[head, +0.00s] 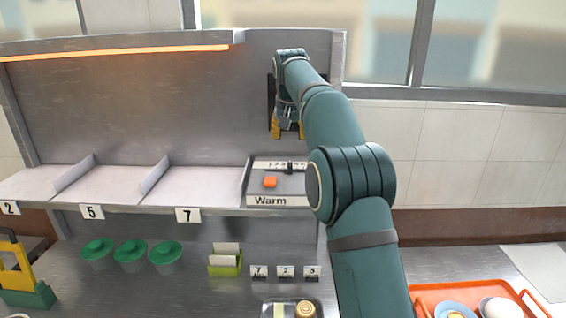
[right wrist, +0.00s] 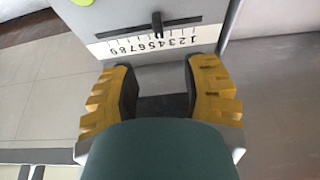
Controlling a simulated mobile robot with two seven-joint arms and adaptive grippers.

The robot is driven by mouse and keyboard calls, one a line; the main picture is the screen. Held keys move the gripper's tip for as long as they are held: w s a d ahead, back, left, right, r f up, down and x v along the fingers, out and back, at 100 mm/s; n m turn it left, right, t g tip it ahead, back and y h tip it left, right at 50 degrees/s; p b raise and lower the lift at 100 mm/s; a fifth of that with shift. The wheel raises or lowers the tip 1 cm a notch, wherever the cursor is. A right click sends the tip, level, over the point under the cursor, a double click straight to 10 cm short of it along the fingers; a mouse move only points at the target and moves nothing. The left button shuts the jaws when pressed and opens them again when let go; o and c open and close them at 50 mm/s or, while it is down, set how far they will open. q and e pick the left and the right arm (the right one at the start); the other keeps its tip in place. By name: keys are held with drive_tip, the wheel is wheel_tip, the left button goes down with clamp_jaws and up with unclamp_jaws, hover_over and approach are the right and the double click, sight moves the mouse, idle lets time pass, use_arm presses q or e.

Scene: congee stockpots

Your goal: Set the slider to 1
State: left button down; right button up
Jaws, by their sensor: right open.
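The slider is a black knob (head: 289,168) in a slot on the sloped grey panel (head: 295,187) marked "Warm". In the right wrist view the knob (right wrist: 157,22) stands over a white number scale (right wrist: 118,48), seen upside down, near its middle numbers. My right gripper (head: 288,131) is open, above and behind the panel in the head view. In the right wrist view its yellow fingers (right wrist: 160,88) are spread, with nothing between them, and the knob is beyond them, apart. My arm hides the panel's right side in the head view. My left gripper is not in view.
An orange button (head: 270,182) sits on the panel's face. Left are empty shelf bays with a number 7 tag (head: 188,215). Below are green-lidded pots (head: 131,252), a green card holder (head: 225,264) and an orange tray (head: 423,302). A grey back wall (head: 150,105) rises behind.

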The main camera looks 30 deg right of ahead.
sight(290, 164)
drive_tip(key=b+x, duration=0.1)
drive_tip(key=x, duration=0.5)
drive_tip(key=b+x, duration=0.1)
drive_tip(key=x, duration=0.5)
drive_tip(key=shift+s+f, duration=0.2)
drive_tip(key=shift+w+d+f, duration=0.15)
drive_tip(key=shift+w+f, duration=0.1)
drive_tip(key=shift+f, duration=0.3)
drive_tip(key=shift+c, duration=0.3)
clamp_jaws()
